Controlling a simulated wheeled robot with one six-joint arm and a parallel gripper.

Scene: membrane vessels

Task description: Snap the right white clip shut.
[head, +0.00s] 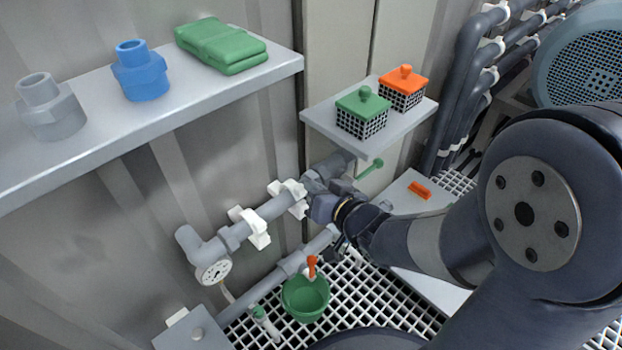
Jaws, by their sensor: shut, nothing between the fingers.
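The right white clip (291,193) sits around the upper grey pipe (266,212), partly beside my gripper. It is small in the head view, and I cannot tell whether its latch is open or closed. The left white clip (252,228) sits lower on the same pipe. My gripper (322,207) is shut and empty, just right of the right clip. It points left toward the pipe. I cannot tell whether it touches the clip. Its dark body hides part of the pipe behind it.
A gauge (213,270) hangs at the pipe's lower left end. A green bowl (305,298) stands below on the white grating (345,300). A shelf (390,130) with green-lidded (361,113) and orange-lidded baskets (403,88) is above. A green-handled valve (370,168) is close behind.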

